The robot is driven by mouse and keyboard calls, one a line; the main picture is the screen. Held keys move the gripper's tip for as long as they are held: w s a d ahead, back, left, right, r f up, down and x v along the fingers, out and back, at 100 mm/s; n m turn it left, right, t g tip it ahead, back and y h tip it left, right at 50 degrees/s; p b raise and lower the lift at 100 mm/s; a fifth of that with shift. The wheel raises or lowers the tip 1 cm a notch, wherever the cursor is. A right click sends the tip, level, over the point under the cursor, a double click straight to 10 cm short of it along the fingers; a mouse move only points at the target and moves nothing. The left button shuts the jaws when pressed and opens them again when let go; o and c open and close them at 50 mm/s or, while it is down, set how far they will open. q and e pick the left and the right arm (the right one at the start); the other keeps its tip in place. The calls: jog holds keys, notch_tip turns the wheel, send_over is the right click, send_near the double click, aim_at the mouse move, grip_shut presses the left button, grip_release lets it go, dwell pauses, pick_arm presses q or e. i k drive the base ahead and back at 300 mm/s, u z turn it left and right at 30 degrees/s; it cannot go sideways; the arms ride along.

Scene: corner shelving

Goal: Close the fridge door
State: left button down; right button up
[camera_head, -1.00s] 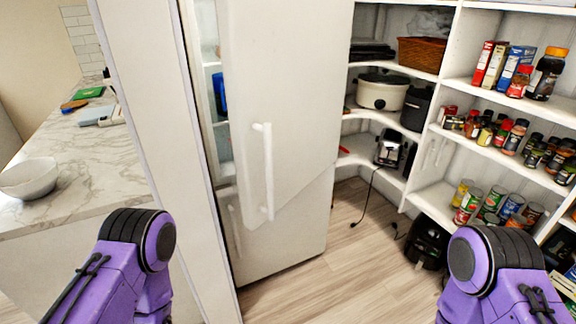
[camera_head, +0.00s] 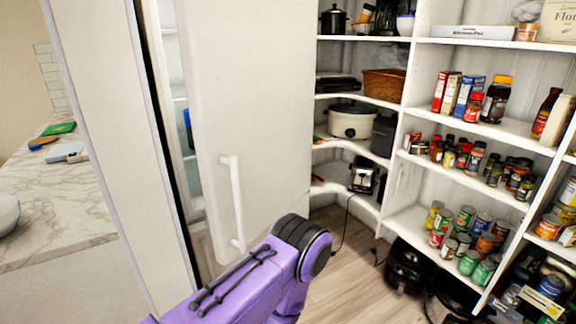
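The white fridge door (camera_head: 265,110) stands partly open, left of centre. Its vertical white handle (camera_head: 237,200) faces me. A narrow gap at the door's left edge shows the fridge interior (camera_head: 181,110), with shelving and a bit of a blue item (camera_head: 188,130). A purple arm of mine, which appears to be the left, comes in from the bottom left; its black rounded joint covers the door's lower right area. I cannot tell whether the arm touches the door. Neither gripper is in the picture, and my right arm is out of view.
Corner shelves (camera_head: 405,150) with jars, cans and boxes fill the right side. A slow cooker (camera_head: 352,120) and a basket (camera_head: 384,85) sit beyond the door. A black appliance (camera_head: 408,265) stands on the wooden floor (camera_head: 350,285). A marble counter (camera_head: 55,220) is at left.

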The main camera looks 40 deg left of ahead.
aim_at(248, 67)
jog(key=i, duration=0.95)
jog(key=u, duration=1.9)
